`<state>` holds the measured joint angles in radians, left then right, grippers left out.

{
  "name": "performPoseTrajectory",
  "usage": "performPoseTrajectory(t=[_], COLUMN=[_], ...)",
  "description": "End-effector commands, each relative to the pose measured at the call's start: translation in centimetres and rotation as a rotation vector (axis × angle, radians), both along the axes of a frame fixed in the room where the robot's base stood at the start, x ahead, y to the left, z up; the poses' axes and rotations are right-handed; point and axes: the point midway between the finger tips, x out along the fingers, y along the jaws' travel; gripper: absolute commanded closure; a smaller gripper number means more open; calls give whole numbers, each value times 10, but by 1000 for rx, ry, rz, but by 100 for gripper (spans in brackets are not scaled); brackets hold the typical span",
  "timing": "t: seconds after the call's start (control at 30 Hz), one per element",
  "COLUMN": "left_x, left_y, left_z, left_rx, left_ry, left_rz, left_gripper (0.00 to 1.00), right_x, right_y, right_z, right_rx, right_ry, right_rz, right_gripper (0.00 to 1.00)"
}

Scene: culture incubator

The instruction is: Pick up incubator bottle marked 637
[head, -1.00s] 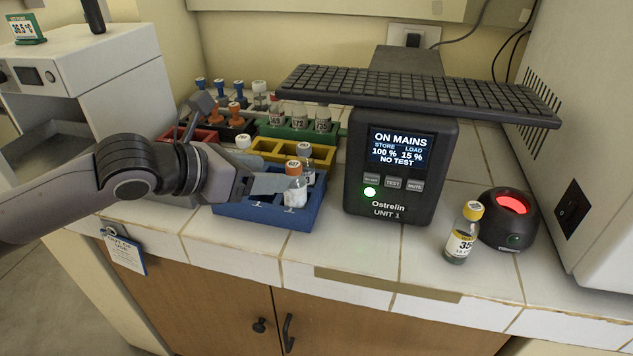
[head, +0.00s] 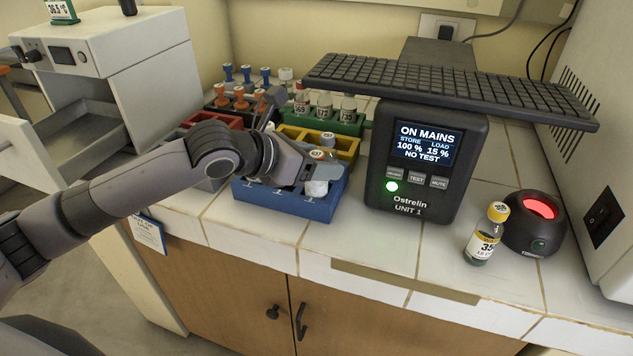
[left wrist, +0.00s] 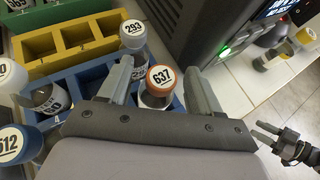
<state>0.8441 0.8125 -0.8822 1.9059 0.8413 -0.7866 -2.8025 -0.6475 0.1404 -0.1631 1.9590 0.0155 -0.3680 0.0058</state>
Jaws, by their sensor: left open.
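The bottle marked 637 (left wrist: 160,80) has an orange cap and stands in the blue rack (head: 300,208). In the head view this bottle (head: 317,188) is partly hidden by my left gripper (head: 308,172). In the left wrist view my left gripper (left wrist: 158,68) is open, with one finger on each side of the bottle; I cannot tell whether either touches it. A white-capped bottle marked 293 (left wrist: 133,32) stands just behind it in the same rack. My right gripper (left wrist: 266,137) shows small at the lower right of the left wrist view, its fingers apart.
Yellow (head: 345,150), green (head: 348,128) and red racks stand behind the blue one. The Ostrelin unit (head: 420,190) stands close on the right. A yellow-capped bottle (head: 487,235) is beside a red-lit scanner (head: 535,222). The tiled front strip of counter is clear.

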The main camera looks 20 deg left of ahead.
Motion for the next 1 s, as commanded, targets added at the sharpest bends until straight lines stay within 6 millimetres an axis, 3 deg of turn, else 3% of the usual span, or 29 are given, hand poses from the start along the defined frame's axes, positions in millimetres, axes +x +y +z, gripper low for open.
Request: performPoseTrajectory(t=[0.2, 0.4, 0.77, 1.0], left_x=[0, 0, 1, 1], left_y=[0, 0, 0, 0], left_z=[0, 0, 4, 27], left_rx=[0, 0, 0, 0], left_ry=[0, 0, -2, -5], left_rz=[0, 0, 0, 1], left_gripper=[36, 100, 100, 100], right_x=[0, 0, 0, 0], right_y=[0, 0, 0, 0], right_z=[0, 0, 1, 4], right_rx=[1, 1, 1, 0], right_ry=[0, -1, -2, -4], right_rz=[-1, -1, -1, -1], right_gripper=[57, 57, 57, 57])
